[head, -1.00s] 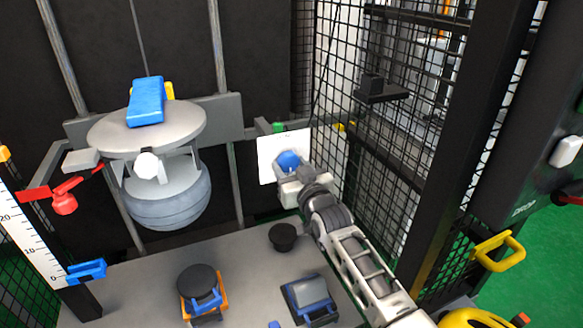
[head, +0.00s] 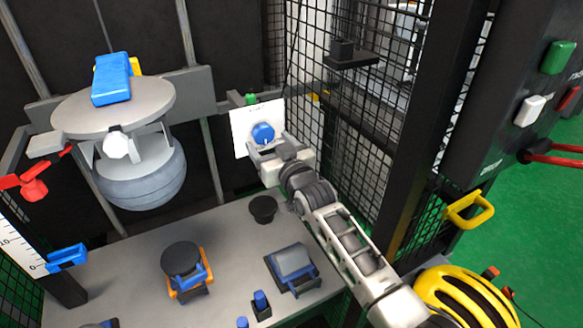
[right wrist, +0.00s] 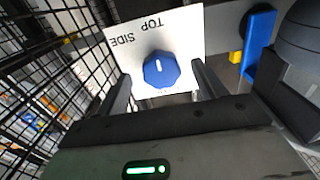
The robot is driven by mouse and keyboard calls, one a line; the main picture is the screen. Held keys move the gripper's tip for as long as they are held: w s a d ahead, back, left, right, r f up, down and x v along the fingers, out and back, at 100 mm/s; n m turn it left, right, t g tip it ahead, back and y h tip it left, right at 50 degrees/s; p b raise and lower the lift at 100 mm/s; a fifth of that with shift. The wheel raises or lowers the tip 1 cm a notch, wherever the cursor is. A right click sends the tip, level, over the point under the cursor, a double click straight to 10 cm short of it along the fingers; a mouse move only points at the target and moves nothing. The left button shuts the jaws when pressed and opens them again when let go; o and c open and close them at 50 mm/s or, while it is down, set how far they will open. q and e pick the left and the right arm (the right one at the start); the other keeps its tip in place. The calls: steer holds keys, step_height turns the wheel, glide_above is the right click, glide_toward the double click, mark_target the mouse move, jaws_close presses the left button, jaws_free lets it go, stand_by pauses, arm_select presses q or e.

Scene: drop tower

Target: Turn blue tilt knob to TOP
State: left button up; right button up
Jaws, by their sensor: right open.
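The blue tilt knob (head: 263,133) is a faceted dial on a white panel (head: 243,138) at the back of the rig. In the right wrist view the knob (right wrist: 161,69) carries a short white pointer line, directed up in that picture, toward the upside-down words TOP and SIDE on the panel (right wrist: 185,30). Another label below the knob is mostly hidden. My right gripper (head: 269,144) is open just in front of the knob. In the right wrist view its fingers (right wrist: 164,82) stand on either side of the knob, with gaps showing. My left gripper is out of view.
A round grey plate (head: 115,105) with a blue block (head: 111,79) hangs over a ball-shaped body (head: 140,180) at left. Mesh fencing (head: 310,100) stands close right of the panel. A black cylinder (head: 263,209) sits on the grey table (head: 225,235) below my arm.

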steer(key=v, duration=1.3)
steer(key=shift+s+p, duration=0.3)
steer(key=shift+d+f, duration=0.1)
steer(key=shift+d, duration=0.05)
steer(key=s+d+f+m+g+h, duration=0.1)
steer(key=s+d+f+g, duration=0.2)
steer(key=s+f, duration=0.5)
steer(key=s+d+f+m+g+h, duration=0.1)
steer(key=s+d+f, duration=0.4)
steer(key=s, duration=0.9)
step_height(320, 180, down, 3)
steer(key=shift+f+g+h, duration=0.25)
steer(key=shift+g+h, duration=0.55)
steer(key=shift+g, duration=0.2)
steer(key=shift+s, duration=0.1)
steer(key=shift+c, duration=0.3)
